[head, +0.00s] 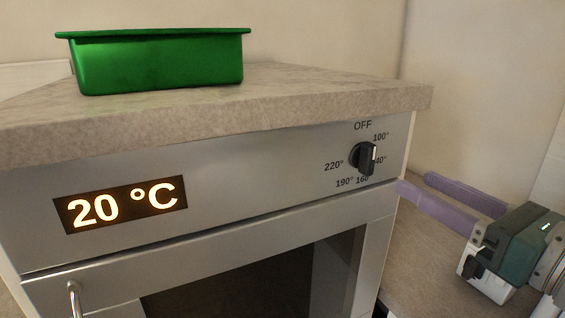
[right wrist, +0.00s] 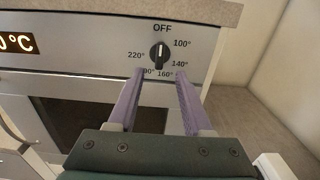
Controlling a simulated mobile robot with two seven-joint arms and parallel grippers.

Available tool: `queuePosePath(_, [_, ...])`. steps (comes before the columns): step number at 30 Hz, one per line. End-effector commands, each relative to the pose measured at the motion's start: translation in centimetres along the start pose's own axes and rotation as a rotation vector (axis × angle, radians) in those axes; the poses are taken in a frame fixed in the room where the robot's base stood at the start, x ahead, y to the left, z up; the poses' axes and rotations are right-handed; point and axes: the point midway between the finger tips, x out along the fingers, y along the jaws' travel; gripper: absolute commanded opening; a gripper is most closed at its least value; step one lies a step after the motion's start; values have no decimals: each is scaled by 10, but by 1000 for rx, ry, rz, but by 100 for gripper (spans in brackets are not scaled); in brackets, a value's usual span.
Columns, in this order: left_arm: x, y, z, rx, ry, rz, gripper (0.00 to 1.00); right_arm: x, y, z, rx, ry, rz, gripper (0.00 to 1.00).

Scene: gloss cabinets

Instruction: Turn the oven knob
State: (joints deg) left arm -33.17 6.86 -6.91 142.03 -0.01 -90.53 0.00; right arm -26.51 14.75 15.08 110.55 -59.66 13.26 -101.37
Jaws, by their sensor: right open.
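The black oven knob (head: 367,158) sits on the right part of the steel control panel, ringed by OFF and temperature marks. In the right wrist view the knob (right wrist: 159,54) stands upright, its white line at the top toward OFF. The display (head: 122,205) reads 20 °C. My right gripper (head: 412,184) is open and empty, with purple fingers pointing at the panel, to the right of and slightly below the knob in the head view. In the right wrist view its fingertips (right wrist: 160,72) appear just below the knob, one on each side. My left gripper is not in view.
A green baking tin (head: 160,62) stands on the stone-look countertop (head: 300,92) above the oven. The oven door handle (head: 74,300) is at lower left. A wall (head: 480,90) rises behind the counter on the right.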

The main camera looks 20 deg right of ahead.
Motion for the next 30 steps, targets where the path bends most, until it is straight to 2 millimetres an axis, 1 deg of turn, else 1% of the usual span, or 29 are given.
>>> queuePosePath(1, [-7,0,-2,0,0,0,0,8,0,5,1,-3,0,50])
queuePosePath(2, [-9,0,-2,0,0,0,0,13,0,6,2,-3,-1,50])
queuePosePath(9, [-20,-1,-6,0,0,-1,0,56,0,5,7,-3,-3,50])
queuePosePath(15, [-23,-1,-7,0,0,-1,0,80,0,3,8,-2,-3,50])
queuePosePath(20, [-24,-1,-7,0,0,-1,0,87,0,2,7,0,-2,50])
queuePosePath(27, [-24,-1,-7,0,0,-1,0,88,0,2,7,0,-2,50])
queuePosePath(28, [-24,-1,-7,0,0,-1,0,88,0,2,7,0,-2,49])
queuePosePath(30, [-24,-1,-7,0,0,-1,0,88,0,2,7,0,-2,41])
